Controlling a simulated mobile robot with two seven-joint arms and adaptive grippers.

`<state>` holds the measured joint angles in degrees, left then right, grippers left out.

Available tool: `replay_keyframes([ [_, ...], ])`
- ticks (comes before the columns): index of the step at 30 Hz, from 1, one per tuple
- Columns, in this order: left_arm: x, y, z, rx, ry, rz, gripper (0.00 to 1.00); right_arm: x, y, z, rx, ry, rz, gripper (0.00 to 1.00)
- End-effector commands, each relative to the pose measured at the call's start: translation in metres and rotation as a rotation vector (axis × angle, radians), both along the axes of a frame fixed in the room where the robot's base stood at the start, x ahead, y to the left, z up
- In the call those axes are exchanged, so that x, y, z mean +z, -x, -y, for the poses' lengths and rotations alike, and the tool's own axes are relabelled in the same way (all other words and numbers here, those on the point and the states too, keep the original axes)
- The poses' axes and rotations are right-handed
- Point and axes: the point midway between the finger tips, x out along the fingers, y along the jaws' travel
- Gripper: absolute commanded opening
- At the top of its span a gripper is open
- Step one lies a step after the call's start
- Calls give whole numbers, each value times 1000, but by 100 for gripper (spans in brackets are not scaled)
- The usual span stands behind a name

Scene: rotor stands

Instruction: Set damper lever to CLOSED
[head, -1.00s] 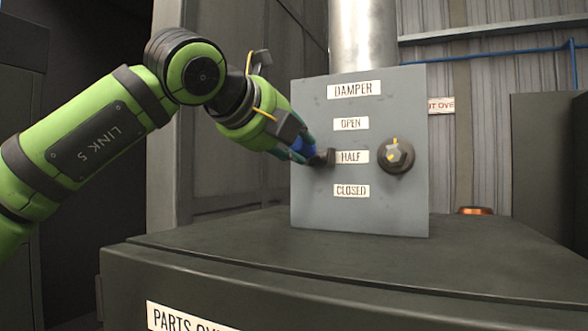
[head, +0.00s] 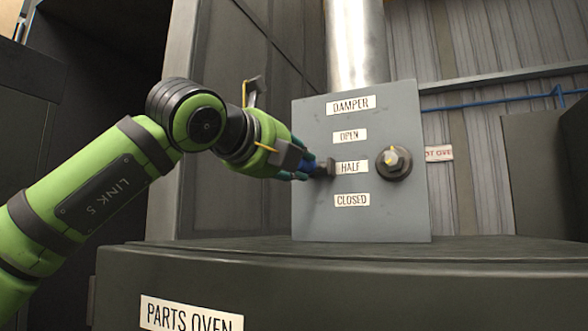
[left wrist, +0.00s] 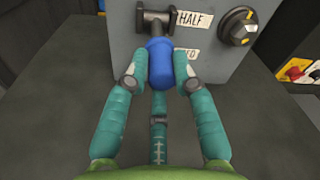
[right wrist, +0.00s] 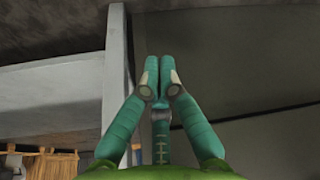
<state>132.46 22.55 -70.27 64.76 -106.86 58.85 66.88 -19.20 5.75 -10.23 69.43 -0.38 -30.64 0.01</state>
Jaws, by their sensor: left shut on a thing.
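The damper panel (head: 310,120) is a grey upright plate labelled DAMPER, OPEN, HALF and CLOSED from top to bottom. The dark damper lever (head: 328,167) sits level with the HALF label. Its blue grip (left wrist: 160,62) shows between the fingers in the left wrist view. My left gripper (head: 308,171) is shut on this grip, to the left of the labels. The CLOSED label (head: 352,200) is below and to the right of the gripper. My right gripper (right wrist: 159,75) shows only in the right wrist view, fingers together with nothing visible between them.
The panel stands on the dark parts oven (head: 270,285). A dark round knob (head: 394,163) with a yellow mark is right of the labels. A metal pipe (head: 355,45) rises behind the panel. The oven top around the panel looks clear.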

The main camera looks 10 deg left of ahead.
Motion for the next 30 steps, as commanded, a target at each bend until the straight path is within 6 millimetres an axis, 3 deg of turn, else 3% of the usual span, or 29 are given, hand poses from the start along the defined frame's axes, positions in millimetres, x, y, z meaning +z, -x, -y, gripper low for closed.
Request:
replay_keyframes([
  [13, -1, 1, 3, -5, -3, 3, 0, 1, 1, 0, -2, 0, -6, 0],
  [14, -1, 1, 3, -5, -3, 3, 35, 1, 1, 0, -2, 0, -6, 0],
  [15, -1, 0, 3, -5, -2, 2, 48, 1, 1, 0, -1, 0, -6, 0],
  [25, -1, 1, 1, -2, 0, 3, 48, 0, 1, 0, -2, 0, -7, 0],
  [30, 1, 14, -6, -2, -1, 5, 48, 0, 1, 0, -2, 0, -7, 0],
])
